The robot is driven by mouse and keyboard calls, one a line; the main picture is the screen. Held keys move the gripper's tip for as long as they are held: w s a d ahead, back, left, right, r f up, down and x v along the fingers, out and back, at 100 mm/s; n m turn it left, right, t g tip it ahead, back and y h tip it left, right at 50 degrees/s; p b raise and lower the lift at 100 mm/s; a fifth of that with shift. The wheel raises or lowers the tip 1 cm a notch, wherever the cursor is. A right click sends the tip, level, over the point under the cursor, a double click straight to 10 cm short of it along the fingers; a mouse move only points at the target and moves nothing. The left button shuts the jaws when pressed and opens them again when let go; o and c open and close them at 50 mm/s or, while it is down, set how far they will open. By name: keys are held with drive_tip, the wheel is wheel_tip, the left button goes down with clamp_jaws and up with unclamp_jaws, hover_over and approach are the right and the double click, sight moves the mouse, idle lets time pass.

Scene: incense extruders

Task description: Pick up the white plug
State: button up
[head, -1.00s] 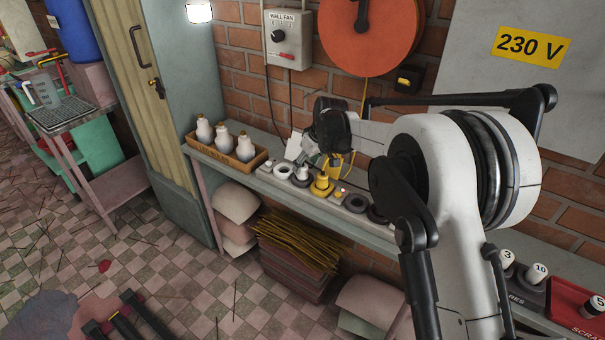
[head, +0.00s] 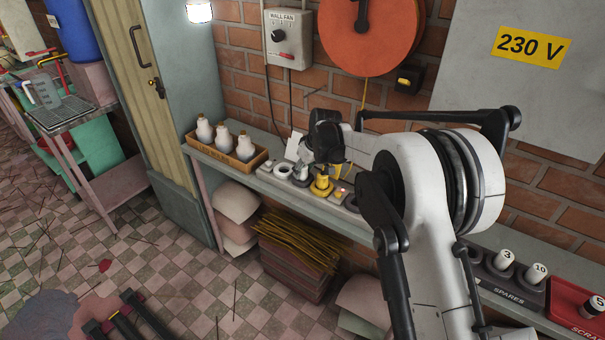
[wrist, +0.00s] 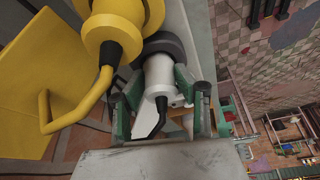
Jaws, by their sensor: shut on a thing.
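The white plug (wrist: 159,78) is in the wrist view, a pale cylinder with a bent black cable end. It stands between the green-edged fingers of my gripper (wrist: 160,100), which is shut on it. Its far end meets a dark grey ring (wrist: 172,46); I cannot tell whether it is seated there or just clear of it. In the head view my gripper (head: 304,172) is low over the shelf, and the plug is mostly hidden by it.
A yellow plug (wrist: 112,36) with a bent yellow cable stands close beside the white one; it also shows in the head view (head: 321,186). A wooden box (head: 240,164) holds white bottles. A brick wall (head: 290,95) rises behind.

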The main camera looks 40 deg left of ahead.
drive_tip(key=shift+r, duration=0.5)
drive_tip(key=r, duration=0.1)
drive_tip(key=s+r, duration=0.1)
drive_tip(key=r, duration=0.1)
drive_tip(key=shift+a+r, duration=0.1)
drive_tip(key=shift+r, duration=0.2)
drive_tip(key=s+a+r, duration=0.1)
drive_tip(key=s+r, duration=0.5)
drive_tip(key=s, duration=0.4)
drive_tip(key=w+a+f+p, duration=0.2)
drive_tip(key=w+a+p, duration=0.2)
drive_tip(key=w+a, duration=0.5)
drive_tip(key=shift+w+d+f+b, duration=0.25)
drive_tip(key=shift+d+f, duration=0.15)
drive_tip(key=shift+f, duration=0.55)
drive_tip(key=shift+w+d+f+b, duration=0.1)
drive_tip(key=shift+w+d+f, duration=0.25)
drive_tip(key=shift+f, duration=0.6)
drive_tip(key=shift+w+d+f+b, duration=0.2)
drive_tip(key=shift+d+f, duration=0.25)
drive_tip(key=shift+f, duration=0.5)
drive_tip(key=shift+b, duration=0.55)
drive_tip(key=shift+s+f+b, duration=0.1)
drive_tip(key=shift+f+b, duration=1)
drive_tip(key=shift+f, duration=0.35)
